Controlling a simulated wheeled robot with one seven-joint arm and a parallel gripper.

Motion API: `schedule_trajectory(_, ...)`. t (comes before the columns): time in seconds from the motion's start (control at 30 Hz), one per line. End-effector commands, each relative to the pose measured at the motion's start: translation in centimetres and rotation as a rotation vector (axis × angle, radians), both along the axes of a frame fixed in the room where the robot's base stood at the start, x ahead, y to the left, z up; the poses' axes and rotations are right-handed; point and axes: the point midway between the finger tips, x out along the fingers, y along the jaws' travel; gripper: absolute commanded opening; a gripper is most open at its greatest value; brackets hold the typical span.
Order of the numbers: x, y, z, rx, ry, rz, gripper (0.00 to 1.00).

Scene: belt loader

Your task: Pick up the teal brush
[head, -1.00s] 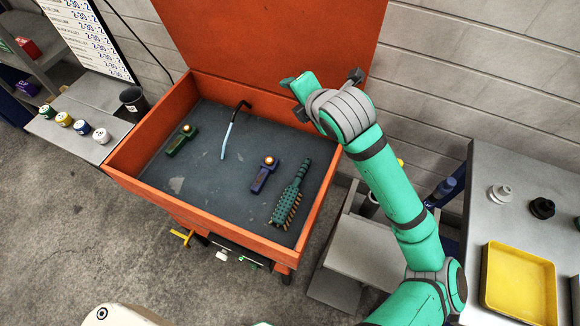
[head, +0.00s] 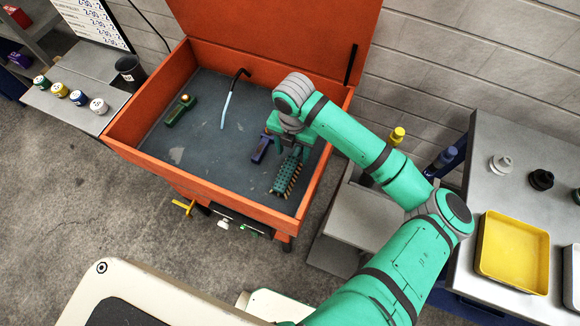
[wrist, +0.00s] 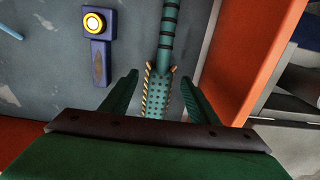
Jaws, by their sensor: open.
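The teal brush (head: 286,176) lies on the grey floor of the orange bin (head: 258,220), near its right side. Its tan bristles show along the edges and its handle points toward the back. In the wrist view the brush (wrist: 160,88) runs between the two fingers, with the handle at the top of the picture. My gripper (wrist: 158,95) is open above the brush, with a finger on each side and nothing held. In the head view my wrist and gripper (head: 290,140) hide the handle. Whether the fingers reach down beside the brush is unclear.
A blue tool with a round yellow-ringed button (wrist: 94,24) lies close left of the brush. A green tool (head: 180,110) and a black-and-light-blue bent tool (head: 231,97) lie farther left. The bin's orange right wall (wrist: 255,60) stands close on the right.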

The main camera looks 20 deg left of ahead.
Motion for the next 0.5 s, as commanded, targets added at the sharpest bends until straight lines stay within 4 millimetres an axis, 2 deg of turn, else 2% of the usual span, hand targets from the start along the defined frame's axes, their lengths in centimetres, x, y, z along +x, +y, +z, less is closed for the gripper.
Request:
schedule_trajectory(0.4,-0.6,-0.2,-4.7,0.0,0.001,-0.002,0.55)
schedule_trajectory(0.5,-0.5,-0.1,-5.1,0.001,0.0,0.0,0.55)
